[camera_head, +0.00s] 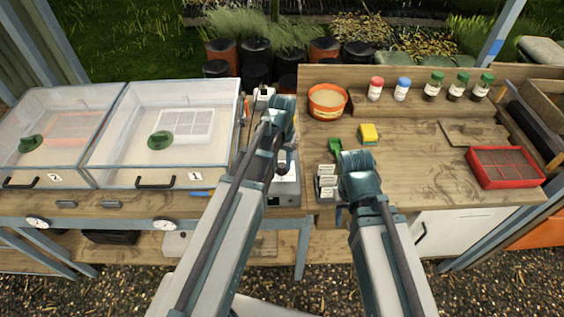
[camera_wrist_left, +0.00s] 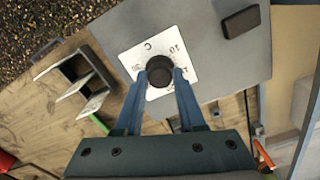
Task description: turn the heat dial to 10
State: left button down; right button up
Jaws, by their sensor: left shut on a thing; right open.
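The heat dial is a dark round knob (camera_wrist_left: 160,74) on a white plate (camera_wrist_left: 185,64) with printed marks, set on a grey box (camera_wrist_left: 222,40). The marks include a "C" and what looks like "10". I cannot make out a pointer on the knob. My left gripper (camera_wrist_left: 161,80) is shut on the knob, one blue finger on each side. In the head view my left gripper (camera_head: 281,168) reaches down to the grey box (camera_head: 285,194); my arm hides part of it. My right gripper (camera_head: 342,204) is open beside the label holder, mostly hidden by its own wrist.
A label holder (camera_head: 326,182) stands right of the box, close to my right gripper. A green scoop (camera_head: 335,146), yellow block (camera_head: 369,133), orange pot (camera_head: 327,101) and red sieve (camera_head: 503,167) lie on the bench. Two clear-lidded bins (camera_head: 163,138) stand left.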

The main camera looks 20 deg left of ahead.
aim_at(282, 165)
pick_arm(q)
jog(key=n, duration=0.4)
jog(key=shift+n, duration=2.5)
jog(key=c, duration=0.5)
grip_release()
notch_tip(282, 165, up, 14)
jog(key=p, duration=1.4)
